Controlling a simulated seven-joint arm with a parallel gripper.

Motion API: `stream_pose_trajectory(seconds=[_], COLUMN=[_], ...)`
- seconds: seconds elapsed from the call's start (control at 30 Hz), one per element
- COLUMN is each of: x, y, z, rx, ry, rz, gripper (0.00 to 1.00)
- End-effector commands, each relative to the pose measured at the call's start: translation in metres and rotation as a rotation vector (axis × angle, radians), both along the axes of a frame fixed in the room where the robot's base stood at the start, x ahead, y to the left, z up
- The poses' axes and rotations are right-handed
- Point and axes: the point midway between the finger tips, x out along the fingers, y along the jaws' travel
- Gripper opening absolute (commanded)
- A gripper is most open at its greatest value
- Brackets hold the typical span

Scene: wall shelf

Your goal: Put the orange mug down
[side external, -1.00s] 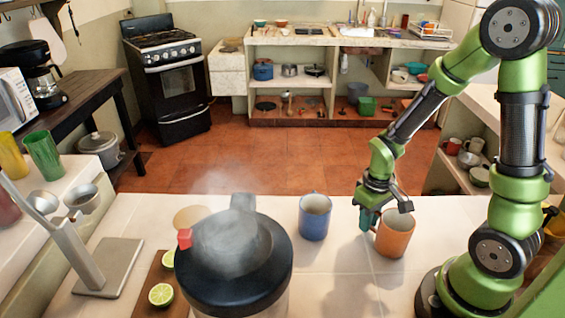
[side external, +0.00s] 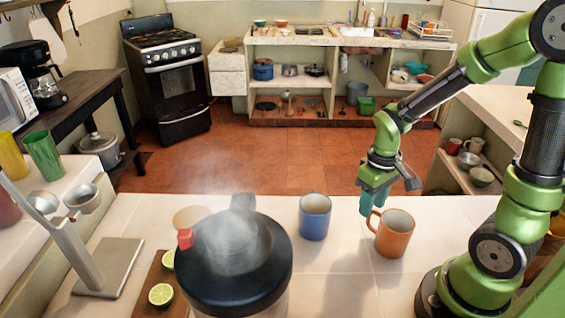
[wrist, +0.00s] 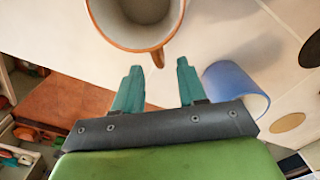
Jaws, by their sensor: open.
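The orange mug (side external: 395,236) stands upright on the white tiled counter (side external: 345,270), its handle on the left side in the side view. My gripper (side external: 368,208) is above and just behind the mug's handle, apart from it. In the wrist view my gripper's two teal fingers (wrist: 155,80) are spread with nothing held between them. The orange mug (wrist: 168,42) shows there beyond the fingertips, with its handle pointing toward the gap between them.
A blue mug (side external: 314,217) stands left of the orange mug; it also shows in the wrist view (wrist: 236,85). A steaming dark-lidded vessel (side external: 235,265) and a board with cut limes (side external: 161,294) are at the front left. The counter in front of the orange mug is clear.

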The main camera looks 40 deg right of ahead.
Motion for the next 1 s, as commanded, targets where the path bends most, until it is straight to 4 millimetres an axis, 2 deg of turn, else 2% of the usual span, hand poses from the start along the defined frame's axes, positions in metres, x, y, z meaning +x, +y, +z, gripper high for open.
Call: stream_pose_trajectory(seconds=[0.03, 0.2, 0.47, 0.63, 0.8, 0.93, 0.97, 1.0], x=[0.001, 0.001, 0.000, 0.000, -0.009, -0.017, -0.018, -0.019], y=[0.000, 0.000, 0.005, 0.033, 0.066, 0.081, 0.083, 0.086], z=[0.013, 0.044, 0.070, 0.107, 0.147, 0.166, 0.169, 0.171], rx=[-0.001, -0.001, 0.004, 0.049, 0.142, 0.205, 0.216, 0.227], ry=[-0.008, -0.005, -0.034, -0.232, -0.454, -0.561, -0.577, -0.591], rz=[0.000, 0.000, -0.009, -0.070, -0.147, -0.185, -0.192, -0.197], gripper=[0.41, 0.41, 0.41, 0.41, 0.41, 0.41, 0.43, 0.49])
